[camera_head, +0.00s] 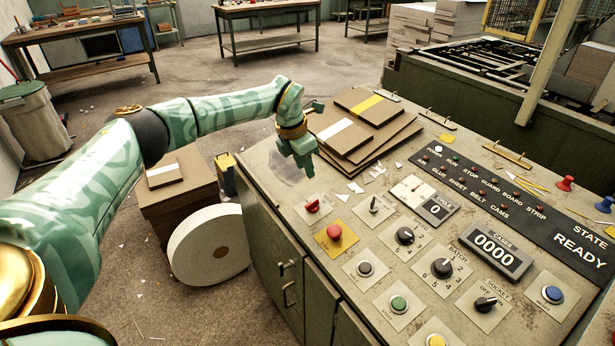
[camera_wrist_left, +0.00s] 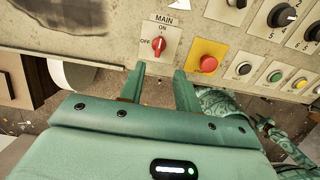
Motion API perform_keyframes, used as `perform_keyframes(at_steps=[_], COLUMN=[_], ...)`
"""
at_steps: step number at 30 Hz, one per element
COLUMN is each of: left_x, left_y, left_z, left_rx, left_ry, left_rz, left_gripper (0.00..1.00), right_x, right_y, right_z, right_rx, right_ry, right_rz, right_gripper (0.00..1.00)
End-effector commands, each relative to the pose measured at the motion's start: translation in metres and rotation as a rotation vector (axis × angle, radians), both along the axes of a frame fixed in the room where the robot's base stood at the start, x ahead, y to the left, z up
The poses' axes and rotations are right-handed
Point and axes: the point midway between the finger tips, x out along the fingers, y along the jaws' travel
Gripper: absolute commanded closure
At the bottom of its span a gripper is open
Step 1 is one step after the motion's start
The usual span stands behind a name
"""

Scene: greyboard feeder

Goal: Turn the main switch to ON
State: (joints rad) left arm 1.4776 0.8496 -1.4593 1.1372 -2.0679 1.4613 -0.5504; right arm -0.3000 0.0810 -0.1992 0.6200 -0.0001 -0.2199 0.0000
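The main switch (camera_head: 312,206) is a red rotary knob on a pale plate at the near left of the console top. In the left wrist view the main switch (camera_wrist_left: 158,45) has MAIN and ON above it and OFF at its left. Its knob looks roughly upright there, but I cannot tell its exact setting. My left gripper (camera_head: 303,168) hangs above the console's left edge, behind the switch and apart from it. In the left wrist view its two fingers (camera_wrist_left: 159,76) are spread and empty, with the switch beyond the gap.
A red push button (camera_head: 334,232) on a yellow plate sits close to the switch. A small toggle (camera_head: 374,205) stands to the right. Stacked boards (camera_head: 350,138) and white scraps lie farther back. A cardboard stack (camera_head: 180,185) and a white roll (camera_head: 208,246) are on the floor at left.

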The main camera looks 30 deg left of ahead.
Motion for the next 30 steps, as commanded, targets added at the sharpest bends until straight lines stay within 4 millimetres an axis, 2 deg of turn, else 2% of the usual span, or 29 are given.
perform_keyframes(at_steps=[1,6,24,26,28,29,30], left_x=[-0.002,-0.007,-0.007,-0.007,-0.006,-0.006,-0.006], left_y=[0.001,0.003,0.002,-0.004,-0.024,-0.037,-0.059], left_z=[0.013,0.028,0.030,0.026,0.018,0.012,0.003], left_rx=[0.001,0.001,-0.002,-0.013,-0.050,-0.077,-0.125], left_ry=[-0.004,0.000,0.001,-0.002,-0.016,-0.026,-0.044], left_rz=[0.000,0.000,-0.001,-0.014,-0.048,-0.071,-0.105], left_gripper=[0.67,0.67,0.67,0.67,0.67,0.67,0.67], right_x=[0.002,0.003,0.003,0.003,0.003,0.003,0.003], right_y=[0.000,0.000,0.000,0.000,0.000,0.000,0.000], right_z=[0.005,0.009,0.009,0.009,0.009,0.009,0.009], right_rx=[-0.001,-0.001,0.000,0.000,0.000,0.000,0.000], right_ry=[-0.004,-0.008,-0.007,-0.007,-0.007,-0.007,-0.007], right_rz=[0.000,0.001,0.001,0.001,0.001,0.001,0.001], right_gripper=[0.64,0.64,0.64,0.64,0.64,0.64,0.64])
